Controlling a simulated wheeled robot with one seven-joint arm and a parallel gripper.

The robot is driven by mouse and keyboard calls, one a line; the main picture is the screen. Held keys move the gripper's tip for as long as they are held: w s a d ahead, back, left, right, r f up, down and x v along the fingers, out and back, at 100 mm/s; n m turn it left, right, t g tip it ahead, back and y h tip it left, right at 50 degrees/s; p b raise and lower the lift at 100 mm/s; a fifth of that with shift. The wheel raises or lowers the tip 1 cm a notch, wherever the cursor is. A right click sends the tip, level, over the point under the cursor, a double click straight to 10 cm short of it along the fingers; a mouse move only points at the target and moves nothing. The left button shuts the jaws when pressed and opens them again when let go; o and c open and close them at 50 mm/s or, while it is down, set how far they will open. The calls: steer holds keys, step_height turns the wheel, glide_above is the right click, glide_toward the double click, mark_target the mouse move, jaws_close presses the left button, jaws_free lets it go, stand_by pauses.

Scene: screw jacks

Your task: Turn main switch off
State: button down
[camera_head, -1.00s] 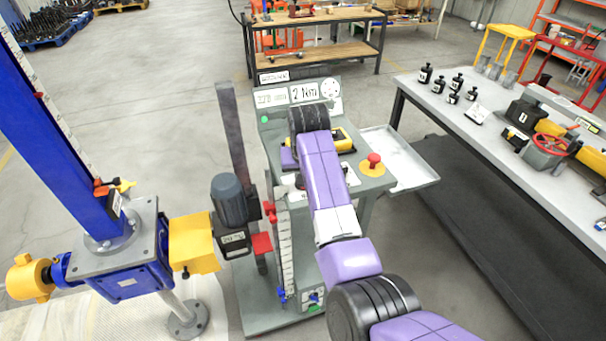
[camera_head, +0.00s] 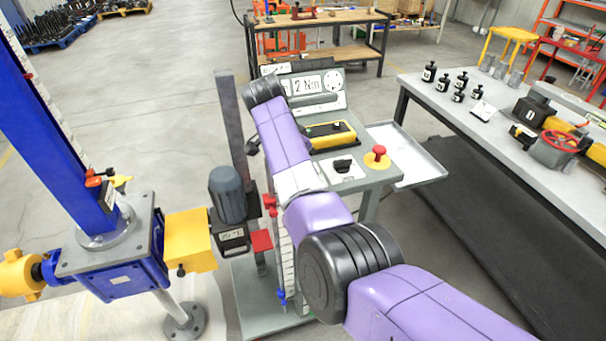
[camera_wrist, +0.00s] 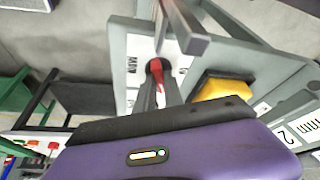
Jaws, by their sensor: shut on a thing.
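In the wrist view, the main switch (camera_wrist: 159,72) is a red handle on a white plate (camera_wrist: 133,74) whose partly hidden lettering seems to read "MAIN". My gripper (camera_wrist: 158,84) has its dark fingers at the red handle and is shut on it. The fingers and my purple wrist hide part of the switch, so its exact angle is hard to tell. In the head view, my arm reaches over the left side of the grey control console (camera_head: 378,178), and it hides the gripper and the main switch.
On the console are a yellow device (camera_head: 330,137), a black knob (camera_head: 343,165) and a red mushroom button (camera_head: 379,151). A grey post (camera_head: 232,130) and a dark motor (camera_head: 228,195) stand close left of my arm. A workbench (camera_head: 440,112) is at right.

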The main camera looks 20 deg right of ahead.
steer(key=shift+w+f+m+g+b, duration=0.1)
steer(key=shift+f+m+g+b, duration=0.2)
steer(key=shift+m+b, duration=0.75)
steer(key=m+b, duration=0.1)
steer(key=b, duration=0.1)
steer(key=m+g+b, duration=0.1)
steer(key=b, duration=0.1)
steer(key=shift+r+m, duration=0.2)
steer(key=shift+m, duration=0.05)
steer(key=shift+r+b, duration=0.1)
steer(key=shift+b, duration=0.3)
steer(key=c, duration=1.4)
jaws_free()
steer(key=shift+c, duration=0.2)
steer(key=v, duration=0.7)
steer(key=shift+a+r, duration=0.25)
steer(key=shift+r, duration=0.1)
